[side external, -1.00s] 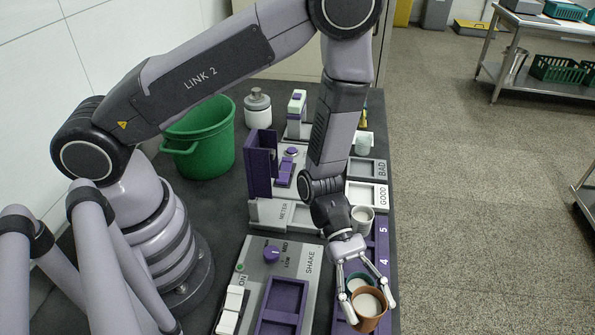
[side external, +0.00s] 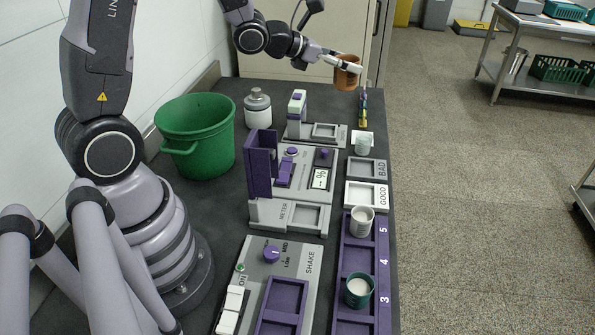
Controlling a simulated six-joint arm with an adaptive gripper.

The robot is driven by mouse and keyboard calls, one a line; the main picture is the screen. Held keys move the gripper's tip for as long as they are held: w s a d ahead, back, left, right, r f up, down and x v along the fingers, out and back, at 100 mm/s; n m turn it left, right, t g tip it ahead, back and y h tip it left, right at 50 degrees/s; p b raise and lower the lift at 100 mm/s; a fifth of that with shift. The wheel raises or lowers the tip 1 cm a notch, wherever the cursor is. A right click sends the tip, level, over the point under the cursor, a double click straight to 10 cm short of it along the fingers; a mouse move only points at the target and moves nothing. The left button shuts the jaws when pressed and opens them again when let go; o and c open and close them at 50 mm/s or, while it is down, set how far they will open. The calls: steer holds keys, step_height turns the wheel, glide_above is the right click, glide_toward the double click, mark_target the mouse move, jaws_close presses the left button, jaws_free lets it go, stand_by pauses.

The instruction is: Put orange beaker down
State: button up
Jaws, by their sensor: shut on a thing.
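The orange beaker (side external: 347,72) is held in the air above the far end of the dark table, upright or nearly so. My gripper (side external: 343,66) is shut on it, coming from the left, with its fingers around the upper part of the beaker. The beaker's contents cannot be made out from here. Its far side is hidden.
A purple numbered rack (side external: 349,318) holds a green beaker (side external: 358,290) and a white beaker (side external: 361,221). The GOOD tray (side external: 353,203) and BAD tray (side external: 353,176) lie beyond. A small clear beaker (side external: 362,145) stands nearby. A green bucket (side external: 196,135) and white bottle (side external: 257,108) stand left.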

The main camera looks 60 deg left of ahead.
steer(key=shift+a+r, duration=0.15)
steer(key=shift+a, duration=0.2)
steer(key=s+d+f+m+g+h, duration=0.25)
steer(key=d+f+m+h, duration=0.2)
steer(key=d, duration=0.45)
steer(key=s+d+f+m+g+h, duration=0.2)
steer(key=d+f+m+g+h, duration=0.15)
steer(key=d+f, duration=0.45)
steer(key=s+d+f+m+g, duration=0.3)
steer(key=s+d+m+g, duration=0.1)
steer(key=s+d, duration=0.3)
steer(key=s+d+f+m+g+h, duration=0.1)
steer(key=s+d+f+m+g, duration=0.3)
steer(key=s+d, duration=0.4)
steer(key=s+m+g, duration=0.1)
steer(key=s+g, duration=0.1)
steer(key=shift+g, duration=0.3)
step_height(320, 180, down, 10)
steer(key=shift+r, duration=0.2)
steer(key=shift+f, duration=0.2)
